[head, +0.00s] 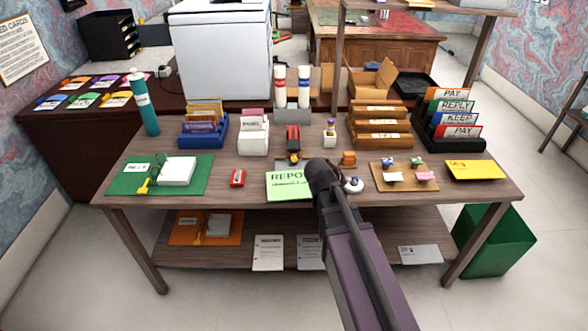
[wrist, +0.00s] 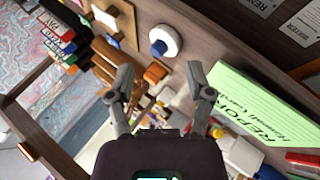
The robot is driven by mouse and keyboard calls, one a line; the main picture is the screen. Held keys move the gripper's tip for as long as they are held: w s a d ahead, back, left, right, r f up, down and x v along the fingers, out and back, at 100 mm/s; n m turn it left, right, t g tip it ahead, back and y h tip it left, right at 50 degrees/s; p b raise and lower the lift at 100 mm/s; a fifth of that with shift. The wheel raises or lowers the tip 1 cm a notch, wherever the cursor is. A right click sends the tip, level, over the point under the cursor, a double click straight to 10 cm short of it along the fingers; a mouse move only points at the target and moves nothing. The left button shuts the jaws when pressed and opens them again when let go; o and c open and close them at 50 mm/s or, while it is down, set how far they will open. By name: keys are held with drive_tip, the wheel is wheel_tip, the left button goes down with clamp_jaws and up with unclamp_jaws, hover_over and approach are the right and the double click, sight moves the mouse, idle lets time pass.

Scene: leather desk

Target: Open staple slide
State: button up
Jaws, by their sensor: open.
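I cannot pick out the staple slide for certain. A small red and black upright thing (head: 293,139), which may be the stapler, stands at the back middle of the desk (head: 240,187), behind the green report sheet (head: 289,186). The sheet also shows at the right in the wrist view (wrist: 262,108). My gripper (wrist: 160,82) is open, its two fingers apart with nothing held between them. In the head view its dark end is above the desk, at the right edge of the sheet, and the fingertips are hidden.
A white round piece with a blue knob (wrist: 163,42) and an orange block (wrist: 155,72) are close to my fingers. A red sharpener-like block (head: 237,178) lies left of the sheet. Card holders and a wooden rack (head: 381,126) line the back.

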drive_tip(key=w+a+r+n+t+b, duration=0.2)
drive_tip(key=w+a+n+t+b, duration=0.8)
drive_tip(key=w+a, duration=0.4)
drive_tip(key=a+t, duration=0.1)
drive_tip(key=a, duration=0.3)
drive_tip(key=shift+a, duration=0.1)
drive_tip(key=b, duration=0.8)
approach(293, 160)
drive_tip(key=x, duration=0.3)
drive_tip(key=shift+f, duration=0.3)
drive_tip(key=shift+r+x, duration=0.15)
drive_tip(key=shift+x, duration=1.75)
drive_tip(key=shift+r+x, duration=0.1)
drive_tip(key=shift+x, duration=1.85)
clamp_jaws()
